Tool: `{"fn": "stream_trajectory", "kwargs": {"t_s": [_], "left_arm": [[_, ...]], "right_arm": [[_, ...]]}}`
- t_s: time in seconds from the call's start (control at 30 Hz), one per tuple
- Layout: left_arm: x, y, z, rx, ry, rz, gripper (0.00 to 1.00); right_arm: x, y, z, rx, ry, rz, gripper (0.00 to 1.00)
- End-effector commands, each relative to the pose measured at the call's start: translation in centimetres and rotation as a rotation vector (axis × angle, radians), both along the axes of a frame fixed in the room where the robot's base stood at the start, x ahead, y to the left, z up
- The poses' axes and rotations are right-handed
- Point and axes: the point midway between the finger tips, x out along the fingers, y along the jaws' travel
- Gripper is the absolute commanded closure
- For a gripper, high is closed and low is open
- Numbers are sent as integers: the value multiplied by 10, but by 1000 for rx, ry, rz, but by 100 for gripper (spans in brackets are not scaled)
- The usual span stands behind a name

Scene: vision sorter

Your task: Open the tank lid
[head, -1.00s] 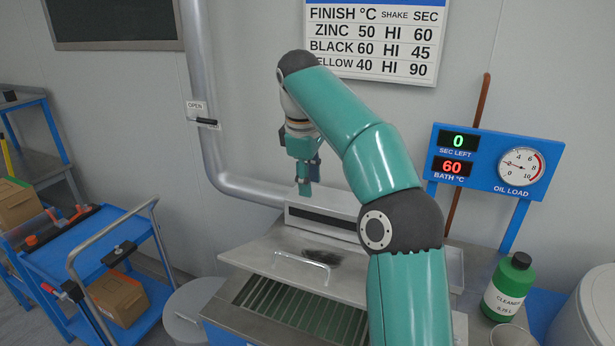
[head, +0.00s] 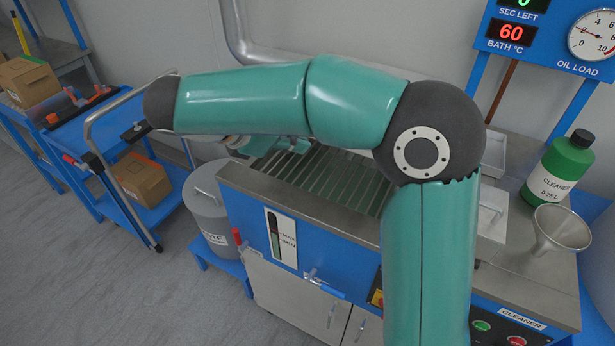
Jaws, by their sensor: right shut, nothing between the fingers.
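The tank (head: 245,178) has a steel rim and a blue body in the head view. Its opening shows a slatted grate (head: 325,182) inside. I cannot make out the lid or its handle; my right arm crosses in front of the tank's back part. My right gripper (head: 286,150) is at the back left of the opening, partly hidden under my forearm. It is shut and empty. I cannot tell whether it touches the tank. My left gripper is not in view.
A grey lidded bin (head: 208,215) stands left of the tank, beside a blue cart (head: 95,130) with a metal handle. At right stand a green cleaner bottle (head: 562,165), a funnel (head: 560,228) and a display panel (head: 548,35). The floor at lower left is clear.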

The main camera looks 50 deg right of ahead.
Motion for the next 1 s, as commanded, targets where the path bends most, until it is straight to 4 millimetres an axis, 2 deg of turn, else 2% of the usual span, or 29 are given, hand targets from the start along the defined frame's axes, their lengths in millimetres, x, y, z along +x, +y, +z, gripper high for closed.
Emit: {"fn": "stream_trajectory", "kwargs": {"t_s": [0.03,0.13,0.3,0.43,0.67,1.0], "left_arm": [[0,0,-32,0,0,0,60],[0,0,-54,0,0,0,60],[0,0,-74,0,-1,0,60],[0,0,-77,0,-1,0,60],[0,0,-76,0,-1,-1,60],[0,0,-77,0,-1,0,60]], "right_arm": [[-5,16,-30,-82,47,111,100],[-11,39,-49,-240,109,293,100],[-17,63,-63,-417,157,490,100],[-18,68,-64,-466,168,542,100],[-13,46,-68,-470,170,542,100],[4,-18,-83,-467,171,540,100]]}}
